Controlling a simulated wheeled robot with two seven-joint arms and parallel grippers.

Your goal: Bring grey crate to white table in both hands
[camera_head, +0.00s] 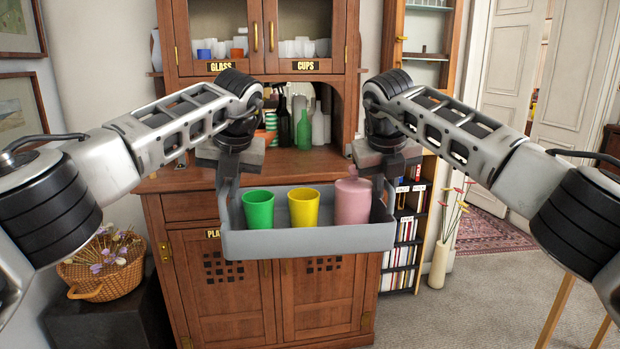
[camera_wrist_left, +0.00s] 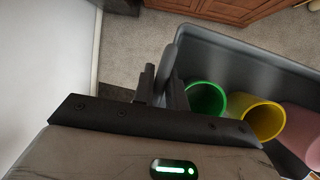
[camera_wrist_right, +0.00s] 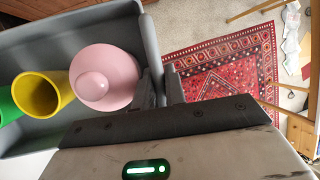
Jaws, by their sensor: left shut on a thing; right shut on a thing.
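The grey crate (camera_head: 310,241) hangs in the air in front of the wooden cabinet, roughly level. It holds a green cup (camera_head: 258,209), a yellow cup (camera_head: 303,207) and a pink lidded jar (camera_head: 353,201), all upright. My left gripper (camera_head: 229,168) is shut on the crate's left end wall; its fingers (camera_wrist_left: 162,90) show in the left wrist view. My right gripper (camera_head: 389,166) is shut on the right end wall; its fingers (camera_wrist_right: 160,88) show in the right wrist view. I cannot make out a white table in these views.
The wooden cabinet (camera_head: 190,208), with bottles in its niche, stands behind the crate. A wicker basket (camera_head: 104,268) is on a dark stand at left. A bookshelf (camera_head: 405,235) and a vase (camera_head: 439,263) stand at right. Grey carpet (camera_head: 470,300) is open there; wooden legs (camera_head: 557,310) show at lower right.

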